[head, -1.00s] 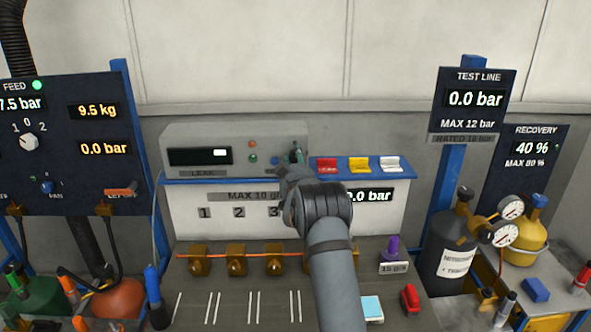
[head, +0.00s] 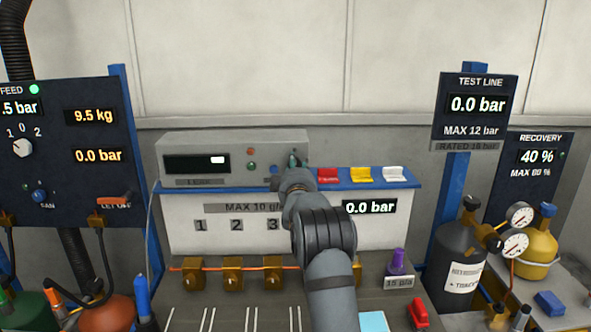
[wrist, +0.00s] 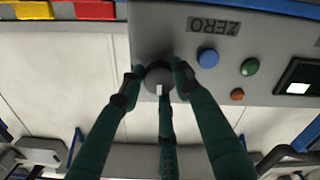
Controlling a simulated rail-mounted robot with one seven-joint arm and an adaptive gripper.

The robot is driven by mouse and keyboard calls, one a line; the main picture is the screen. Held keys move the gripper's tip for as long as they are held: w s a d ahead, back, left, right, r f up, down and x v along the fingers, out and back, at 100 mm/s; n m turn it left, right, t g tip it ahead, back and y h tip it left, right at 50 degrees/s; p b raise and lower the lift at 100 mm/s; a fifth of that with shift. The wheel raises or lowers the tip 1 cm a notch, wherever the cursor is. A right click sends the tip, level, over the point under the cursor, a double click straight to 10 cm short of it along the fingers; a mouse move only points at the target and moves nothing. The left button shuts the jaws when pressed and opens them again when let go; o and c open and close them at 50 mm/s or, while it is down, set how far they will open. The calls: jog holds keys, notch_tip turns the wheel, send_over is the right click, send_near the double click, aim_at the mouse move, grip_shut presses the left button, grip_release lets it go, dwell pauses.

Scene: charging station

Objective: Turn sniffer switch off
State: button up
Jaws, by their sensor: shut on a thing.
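The leak detector (head: 290,145) is a grey box with a dark screen on the white cabinet's blue shelf. Its round dark knob with a pale mark (wrist: 158,76) shows in the wrist view, on the face beside the ZERO label; I take it as the sniffer switch. My gripper (wrist: 156,84) is shut on this knob, with a green-sleeved finger at each side and a third finger below it in the picture. In the head view my gripper (head: 293,162) is at the box's right end and hides the knob. The knob's setting labels cannot be read.
A blue button (wrist: 208,58), a green one (wrist: 250,67) and a red one (wrist: 237,94) sit close beside the knob.

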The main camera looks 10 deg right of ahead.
jog(key=shift+a+r, duration=0.3)
jog(key=shift+r, duration=0.2)
jog(key=o, duration=0.8)
jog(key=shift+c, duration=0.2)
jog(key=o, duration=0.4)
jog(key=shift+f, duration=0.25)
jog(key=shift+c, duration=0.2)
jog(key=shift+d+f, duration=0.1)
jog(key=s+a, duration=0.1)
jog(key=s, duration=1.1)
jog(key=shift+a, duration=0.25)
jog(key=shift+w, duration=0.1)
